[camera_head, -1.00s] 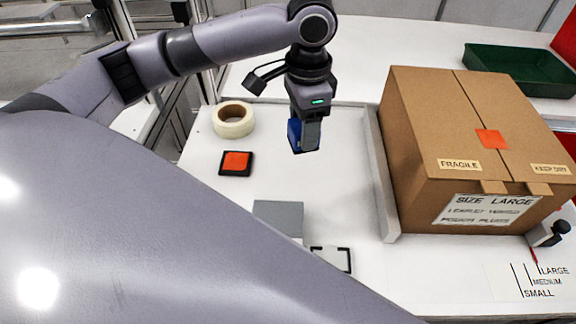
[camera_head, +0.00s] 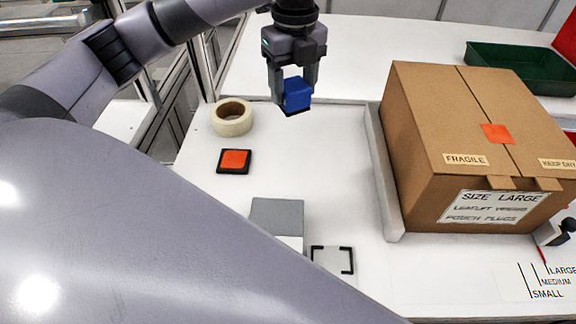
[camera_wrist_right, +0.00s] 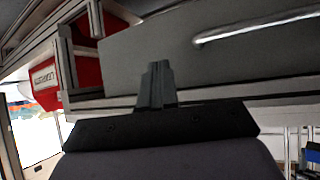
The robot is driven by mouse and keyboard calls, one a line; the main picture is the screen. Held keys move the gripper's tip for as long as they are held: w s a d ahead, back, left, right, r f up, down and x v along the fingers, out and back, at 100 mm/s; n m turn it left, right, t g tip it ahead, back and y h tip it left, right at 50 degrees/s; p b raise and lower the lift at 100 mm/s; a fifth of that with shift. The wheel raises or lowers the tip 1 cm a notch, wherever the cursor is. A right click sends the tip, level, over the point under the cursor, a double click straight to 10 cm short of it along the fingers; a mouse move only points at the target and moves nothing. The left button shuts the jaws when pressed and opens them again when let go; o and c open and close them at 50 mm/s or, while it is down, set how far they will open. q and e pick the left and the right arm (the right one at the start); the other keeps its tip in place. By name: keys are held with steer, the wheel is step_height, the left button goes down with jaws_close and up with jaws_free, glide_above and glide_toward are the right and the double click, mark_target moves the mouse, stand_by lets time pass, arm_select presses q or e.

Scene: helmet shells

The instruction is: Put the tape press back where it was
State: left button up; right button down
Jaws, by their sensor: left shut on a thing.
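My left gripper (camera_head: 291,88) is shut on a blue block with a dark underside, which I take for the tape press (camera_head: 298,94). It holds the press in the air over the far part of the white table, right of the tape roll. Black corner marks (camera_head: 347,262) outline a small spot on the table nearer to me, beside a grey block (camera_head: 277,216). My own body hides part of the table left of them. In the right wrist view, my right gripper (camera_wrist_right: 157,70) shows its fingers together with nothing between them.
A roll of cream tape (camera_head: 232,118) and an orange pad on a black base (camera_head: 234,160) lie at the table's left. A large cardboard box (camera_head: 440,130) stands at the right behind a low grey rail (camera_head: 385,180). A green tray (camera_head: 520,72) is at the back right.

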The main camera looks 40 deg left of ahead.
arm_select(q)
steer(key=m, duration=0.2)
steer(key=a+r+m, duration=0.1)
steer(key=m, duration=0.2)
steer(key=shift+w+a+r+m+b, duration=0.2)
steer(key=shift+w+a+m+b, duration=0.1)
steer(key=shift+w+b, duration=0.05)
steer(key=shift+f, duration=0.2)
step_height(320, 180, down, 20)
steer(key=shift+r+b, duration=0.2)
steer(key=shift+b, duration=0.15)
steer(key=o, duration=0.9)
steer(key=shift+f, duration=0.1)
steer(key=shift+o, duration=0.2)
step_height(320, 180, up, 12)
